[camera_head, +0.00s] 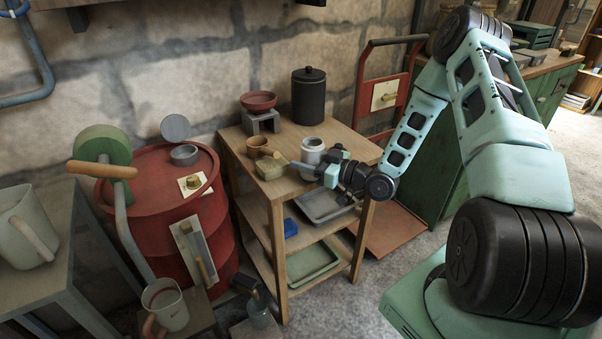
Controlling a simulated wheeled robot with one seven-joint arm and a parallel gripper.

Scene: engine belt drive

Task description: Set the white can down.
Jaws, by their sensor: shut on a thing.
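The white can (312,147) is upright at the right part of the wooden shelf unit's top (345,140). My gripper (318,170) reaches in from the right and is shut on the can, near its lower part. The fingers hide part of the can's side. I cannot tell whether its base touches the wood or hangs slightly above it.
On the same top stand a black lidded canister (308,97), a red bowl (258,101) on a grey stand, a brown cup (258,147) and a sponge-like block (269,168). A grey tray (322,206) lies on the shelf below. A red barrel (150,185) stands left.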

